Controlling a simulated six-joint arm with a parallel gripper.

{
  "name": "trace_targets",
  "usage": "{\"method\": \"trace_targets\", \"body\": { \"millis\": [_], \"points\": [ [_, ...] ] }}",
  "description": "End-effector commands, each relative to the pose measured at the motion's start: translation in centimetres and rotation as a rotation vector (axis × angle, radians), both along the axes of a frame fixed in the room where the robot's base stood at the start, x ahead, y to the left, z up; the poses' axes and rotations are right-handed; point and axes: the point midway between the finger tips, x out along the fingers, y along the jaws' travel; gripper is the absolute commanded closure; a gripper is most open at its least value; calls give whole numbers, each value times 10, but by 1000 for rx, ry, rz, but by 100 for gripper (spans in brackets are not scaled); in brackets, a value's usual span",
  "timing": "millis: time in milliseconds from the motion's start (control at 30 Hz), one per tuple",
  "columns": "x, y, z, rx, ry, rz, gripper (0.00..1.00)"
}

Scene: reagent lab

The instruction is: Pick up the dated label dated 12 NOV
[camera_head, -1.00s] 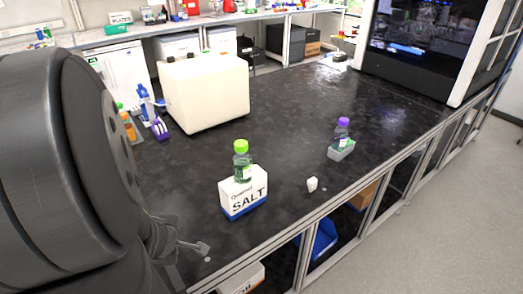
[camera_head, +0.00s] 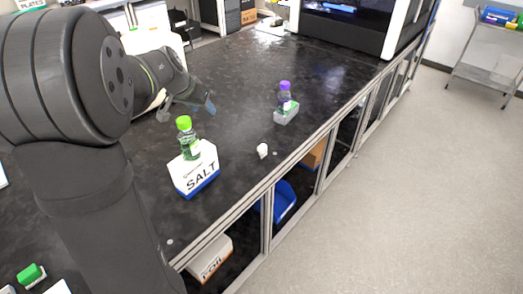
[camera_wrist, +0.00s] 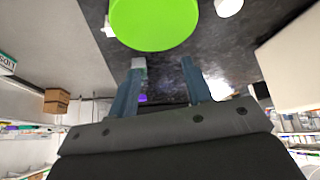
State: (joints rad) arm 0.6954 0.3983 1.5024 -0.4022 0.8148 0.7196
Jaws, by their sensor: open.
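A green-capped bottle (camera_head: 187,138) stands on a white and blue SALT box (camera_head: 196,172); a purple-capped bottle (camera_head: 285,97) stands on a small grey box (camera_head: 286,115). Each bottle bears a pale label, but no date is readable, so I cannot tell which label says 12 NOV. My gripper (camera_head: 187,108) is open and empty, above the bench just behind the green-capped bottle in the head view. In the wrist view, the green cap (camera_wrist: 153,22) is large and close beyond the open fingertips (camera_wrist: 162,62), with nothing between them.
A small white object (camera_head: 262,151) lies on the black bench (camera_head: 235,75) near its front edge. A green item (camera_head: 30,274) lies at the lower left. A large machine (camera_head: 345,30) stands at the back. Bare bench lies between the bottles.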

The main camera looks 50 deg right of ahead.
Motion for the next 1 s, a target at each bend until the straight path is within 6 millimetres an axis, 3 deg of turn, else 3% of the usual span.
{"method": "trace_targets", "body": {
  "millis": [33, 100, 200, 333, 567, 1000],
  "points": [
    [-19, -24, -15, 32, 4, -72, 55],
    [-39, -49, -30, 68, 1, -151, 55],
    [-64, -75, -48, 109, -3, -242, 55],
    [-87, -95, -63, 144, -9, -318, 55],
    [-95, -109, -85, 159, -10, -347, 55],
    [-94, -142, -167, 158, -10, -344, 55]
  ]
}}
